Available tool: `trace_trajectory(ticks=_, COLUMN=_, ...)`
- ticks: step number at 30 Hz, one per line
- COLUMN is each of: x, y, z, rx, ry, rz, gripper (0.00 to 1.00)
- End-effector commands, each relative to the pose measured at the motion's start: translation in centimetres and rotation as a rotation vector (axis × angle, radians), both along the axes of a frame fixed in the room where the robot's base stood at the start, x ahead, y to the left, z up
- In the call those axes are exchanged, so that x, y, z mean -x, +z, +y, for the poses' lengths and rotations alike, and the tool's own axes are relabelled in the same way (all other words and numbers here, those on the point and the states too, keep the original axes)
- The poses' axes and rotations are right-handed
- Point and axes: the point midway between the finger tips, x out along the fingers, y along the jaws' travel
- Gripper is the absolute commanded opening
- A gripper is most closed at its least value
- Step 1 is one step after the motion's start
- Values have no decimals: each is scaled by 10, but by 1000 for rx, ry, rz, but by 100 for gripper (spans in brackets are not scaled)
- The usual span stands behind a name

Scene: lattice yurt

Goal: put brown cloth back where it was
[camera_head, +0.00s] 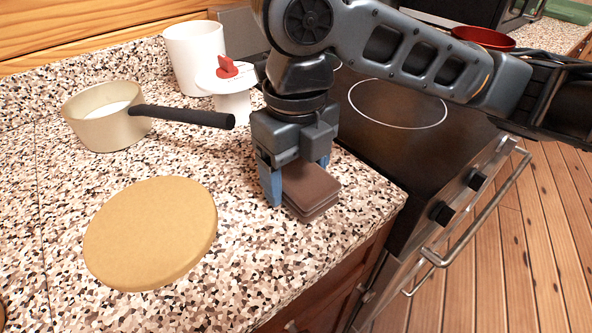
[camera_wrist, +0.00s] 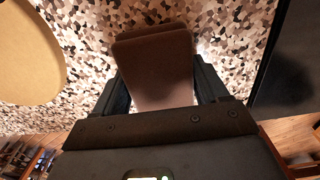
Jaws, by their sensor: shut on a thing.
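The brown cloth (camera_head: 312,186) is a folded, layered square near the front right of the speckled counter. It also shows in the wrist view (camera_wrist: 156,62), between the fingers. My gripper (camera_head: 298,190) points down and is shut on the cloth, with its blue fingers on either side. The cloth is at or just above the counter top; I cannot tell whether it touches. The far finger is mostly hidden behind the cloth and the gripper body.
A round tan board (camera_head: 150,232) lies to the left. A cream pot (camera_head: 100,115) with a dark handle (camera_head: 185,116) stands behind it. A white canister (camera_head: 194,55) and a white stand with a red item (camera_head: 228,68) are at the back. The black stove (camera_head: 385,125) adjoins at right.

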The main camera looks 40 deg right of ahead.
Motion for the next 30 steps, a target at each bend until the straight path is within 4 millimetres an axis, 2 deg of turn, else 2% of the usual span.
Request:
trace_trajectory(ticks=9, x=0, y=-4, z=0, rx=0, ry=0, rz=0, gripper=45)
trace_trajectory(ticks=10, x=0, y=-4, z=0, rx=0, ry=0, rz=0, gripper=74)
trace_trajectory(ticks=18, x=0, y=-2, z=0, rx=0, ry=1, rz=0, gripper=99)
trace_trajectory(ticks=26, x=0, y=-1, z=0, rx=0, ry=1, rz=0, gripper=99)
trace_trajectory(ticks=30, x=-1, y=11, z=0, rx=0, ry=1, rz=-2, gripper=99)
